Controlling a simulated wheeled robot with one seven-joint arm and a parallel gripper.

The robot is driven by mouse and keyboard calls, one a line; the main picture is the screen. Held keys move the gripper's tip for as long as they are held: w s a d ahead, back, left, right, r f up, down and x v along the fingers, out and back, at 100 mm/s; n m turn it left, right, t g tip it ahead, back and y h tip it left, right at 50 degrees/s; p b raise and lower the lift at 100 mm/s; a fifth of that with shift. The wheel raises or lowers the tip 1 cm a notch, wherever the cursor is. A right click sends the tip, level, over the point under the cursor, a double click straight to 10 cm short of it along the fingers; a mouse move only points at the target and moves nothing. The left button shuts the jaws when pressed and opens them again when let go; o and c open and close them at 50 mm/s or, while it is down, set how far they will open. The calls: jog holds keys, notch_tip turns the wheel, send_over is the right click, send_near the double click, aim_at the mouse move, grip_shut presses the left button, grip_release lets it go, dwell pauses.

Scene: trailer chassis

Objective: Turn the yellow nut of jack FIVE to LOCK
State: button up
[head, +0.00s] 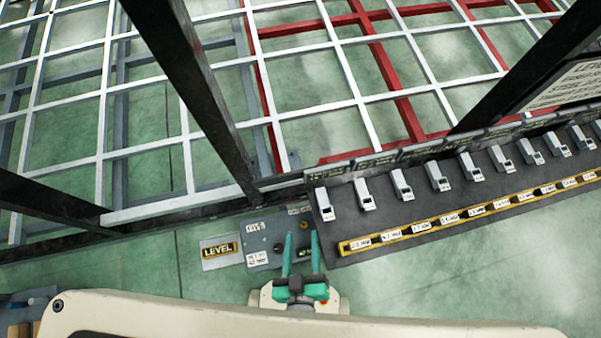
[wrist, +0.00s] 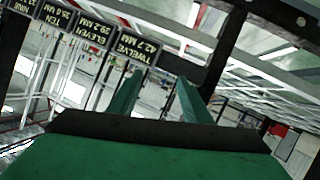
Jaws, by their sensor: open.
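My gripper (head: 302,238) is open, its two teal fingers apart and pointing up the picture over a blue-grey box (head: 262,232). Nothing shows between the fingers. In the wrist view my gripper (wrist: 155,82) also shows two separated green fingers. I cannot make out a yellow nut or a jack marked FIVE in either view. My fingers cover part of the box.
A dark board (head: 400,225) with several grey-white blocks and a yellow-edged label strip (head: 470,212) lies to the right. Dark posts (head: 205,90) and white and red chassis bars (head: 385,70) stand beyond. In the wrist view, black signs (wrist: 133,45) include TEN, ELEVEN and TWELVE.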

jog(key=w+f+n+g, duration=0.25)
jog(key=f+n, duration=0.45)
jog(key=f, duration=0.5)
jog(key=w+f+n+g, duration=0.1)
jog(key=f+n+g, duration=0.2)
jog(key=f+n, duration=0.65)
jog(key=n+g+h, duration=0.3)
jog(key=n+g, duration=0.1)
jog(key=n, duration=0.6)
send_near(304, 225)
jog(key=x, duration=0.8)
jog(key=shift+f, duration=0.15)
jog(key=shift+w, duration=0.1)
jog(key=c, duration=1.1)
